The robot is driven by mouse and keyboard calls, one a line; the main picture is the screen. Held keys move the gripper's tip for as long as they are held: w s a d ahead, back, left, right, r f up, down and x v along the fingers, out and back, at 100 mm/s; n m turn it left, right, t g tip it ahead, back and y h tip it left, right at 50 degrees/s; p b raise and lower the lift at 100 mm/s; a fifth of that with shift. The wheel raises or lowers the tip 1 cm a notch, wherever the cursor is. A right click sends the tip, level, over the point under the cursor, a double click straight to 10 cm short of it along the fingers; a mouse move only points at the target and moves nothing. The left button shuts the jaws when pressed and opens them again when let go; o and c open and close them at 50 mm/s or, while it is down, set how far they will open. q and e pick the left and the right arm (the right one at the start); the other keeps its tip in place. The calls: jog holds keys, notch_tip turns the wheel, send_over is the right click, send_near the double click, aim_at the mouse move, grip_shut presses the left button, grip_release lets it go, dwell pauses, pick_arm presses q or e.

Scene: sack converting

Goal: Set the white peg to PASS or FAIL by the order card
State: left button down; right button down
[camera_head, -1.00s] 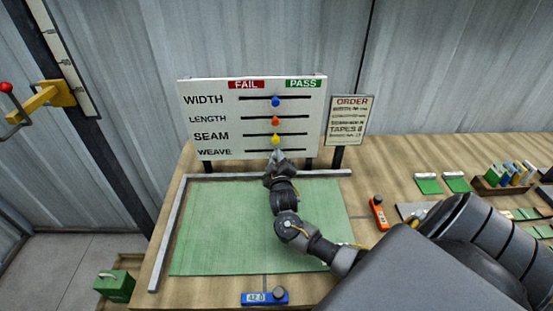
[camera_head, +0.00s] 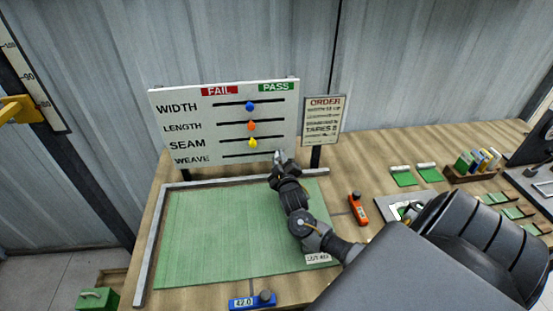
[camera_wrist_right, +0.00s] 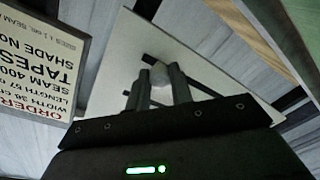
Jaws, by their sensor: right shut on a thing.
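The white board (camera_head: 170,150) stands at the back of the table, with FAIL on a red label at left and PASS on a green label at right. Its rows read WIDTH, LENGTH, SEAM and WEAVE, each with a black slot. My right gripper (camera_head: 279,156) is at the right part of the WEAVE slot, under the PASS side. In the right wrist view its fingers are shut on the white peg (camera_wrist_right: 160,82). The order card (camera_head: 322,118) stands right of the board; its small text is only partly readable. My left gripper is out of view.
The blue (camera_head: 249,106), orange (camera_head: 251,126) and yellow (camera_head: 253,143) pegs sit mid-slot above. A green mat (camera_head: 220,235) lies in front. An orange device (camera_head: 358,209) and a blue gauge (camera_head: 251,301) lie near it. Sample blocks (camera_head: 478,163) stand at right.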

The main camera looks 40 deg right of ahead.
jog(key=c, duration=1.2)
grip_release()
jog(key=shift+s+d, duration=0.15)
jog(key=shift+d, duration=0.1)
jog(key=shift+a, duration=0.1)
jog(key=shift+s+a+f, duration=0.15)
jog(key=shift+s+a, duration=0.15)
jog(key=shift+s, duration=0.05)
jog(key=b+v, duration=0.2)
jog(key=v, duration=0.7)
jog(key=shift+s, duration=0.4)
jog(key=shift+a, duration=0.15)
